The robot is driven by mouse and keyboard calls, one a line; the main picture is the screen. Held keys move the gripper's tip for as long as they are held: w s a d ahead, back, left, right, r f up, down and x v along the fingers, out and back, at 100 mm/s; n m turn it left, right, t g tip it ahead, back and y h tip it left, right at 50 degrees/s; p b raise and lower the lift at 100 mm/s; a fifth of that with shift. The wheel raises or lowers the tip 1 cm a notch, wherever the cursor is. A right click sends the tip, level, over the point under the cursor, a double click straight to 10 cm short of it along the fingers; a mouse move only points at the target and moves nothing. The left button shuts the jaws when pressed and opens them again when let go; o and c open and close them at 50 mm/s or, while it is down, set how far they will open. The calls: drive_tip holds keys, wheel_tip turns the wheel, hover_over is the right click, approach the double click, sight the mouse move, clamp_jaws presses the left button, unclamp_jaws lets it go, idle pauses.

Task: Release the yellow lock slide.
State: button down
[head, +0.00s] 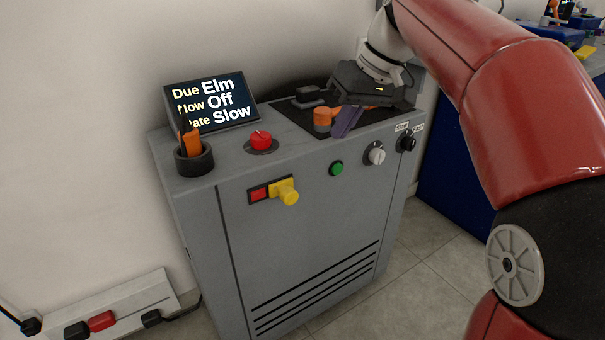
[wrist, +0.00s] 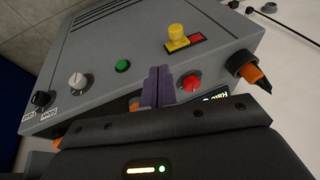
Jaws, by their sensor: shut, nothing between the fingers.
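The yellow lock slide (head: 287,191) is a yellow plate with a round knob on the front face of the grey cabinet (head: 240,200). A red patch (head: 258,194) shows directly to its left in the head view. The slide also shows in the wrist view (wrist: 178,38), with the red patch to its right there. My gripper (head: 347,122) is over the cabinet top, to the right of and above the slide, and apart from it. Its purple fingers (wrist: 157,87) are shut with nothing between them.
A red knob (head: 261,141), a screen (head: 211,104) and a black cup (head: 194,160) with an orange-handled tool stand on the cabinet top. A green button (head: 336,168), a white knob (head: 376,154) and a black knob (head: 407,141) sit right of the slide. Space before the slide is clear.

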drive_tip(key=shift+w+a+r+n, duration=0.2)
drive_tip(key=shift+w+a+n, duration=0.1)
drive_tip(key=shift+w+a, duration=0.15)
drive_tip(key=b, duration=0.2)
approach(286, 193)
drive_tip(key=w+d+f, duration=0.2)
drive_tip(key=w+f, duration=0.1)
drive_tip(key=w, duration=0.1)
drive_tip(key=a+f, duration=0.1)
drive_tip(key=s+a+f, duration=0.1)
drive_tip(key=f, duration=0.1)
drive_tip(key=shift+s+a+b, duration=0.1)
drive_tip(key=shift+a+b, duration=0.3)
drive_tip(key=shift+r, duration=0.1)
